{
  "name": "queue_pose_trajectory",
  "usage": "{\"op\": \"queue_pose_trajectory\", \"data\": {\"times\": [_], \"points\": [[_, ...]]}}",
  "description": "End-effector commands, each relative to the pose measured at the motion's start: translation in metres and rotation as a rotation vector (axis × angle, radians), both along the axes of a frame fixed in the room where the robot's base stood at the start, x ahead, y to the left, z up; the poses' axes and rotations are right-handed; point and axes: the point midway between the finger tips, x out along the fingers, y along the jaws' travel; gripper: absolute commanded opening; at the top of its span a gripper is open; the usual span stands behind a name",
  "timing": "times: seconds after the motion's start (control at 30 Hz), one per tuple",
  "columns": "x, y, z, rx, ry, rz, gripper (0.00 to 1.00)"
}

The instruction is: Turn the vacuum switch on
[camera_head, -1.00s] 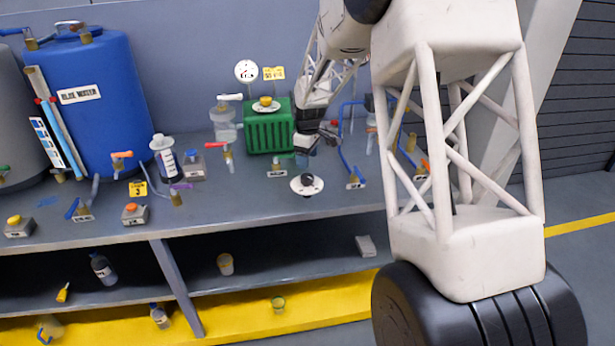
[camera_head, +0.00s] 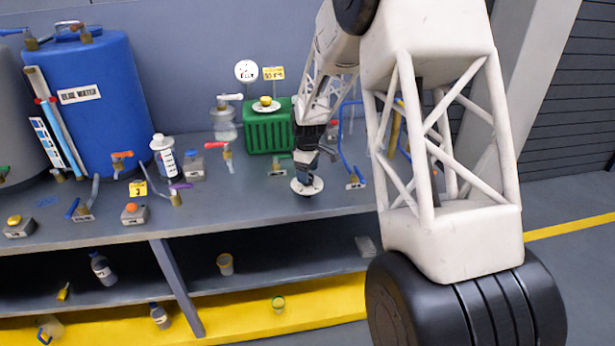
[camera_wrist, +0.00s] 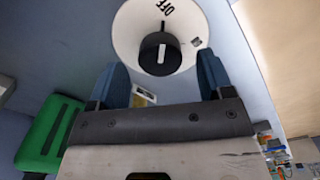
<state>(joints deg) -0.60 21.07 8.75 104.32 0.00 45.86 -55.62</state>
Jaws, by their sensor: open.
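The vacuum switch is a black knob (camera_wrist: 160,54) with a white pointer line on a round white dial plate (camera_wrist: 127,38). In the wrist view the dial carries the word OFF near its top edge and another small mark at its right. In the head view the dial (camera_head: 314,187) lies on the bench near the front edge, partly covered by my gripper. My gripper (camera_wrist: 160,78) is open, with its two blue fingers on either side of and just short of the knob. I cannot tell whether either finger touches it.
The green ribbed radiator box (camera_head: 270,133) stands behind and left of my gripper. A blue pipe stand (camera_head: 355,180) is close on the right. A red-handled valve (camera_head: 226,152) and the bottle (camera_head: 165,157) stand farther left.

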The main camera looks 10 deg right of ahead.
Motion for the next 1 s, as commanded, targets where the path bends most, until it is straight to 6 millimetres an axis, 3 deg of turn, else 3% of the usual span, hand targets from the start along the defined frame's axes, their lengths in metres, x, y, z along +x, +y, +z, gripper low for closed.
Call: {"op": "queue_pose_trajectory", "data": {"times": [0.2, 0.6, 0.9, 1.0], "points": [[0.0, 0.0, -0.018, 0.0, 0.0, 0.0, 0.74], [0.0, 0.0, -0.022, 0.0, 0.0, 0.0, 0.72], [0.0, 0.0, -0.022, 0.0, 0.0, 0.0, 0.26], [0.0, 0.0, -0.022, 0.0, 0.0, -0.001, 0.24]]}}
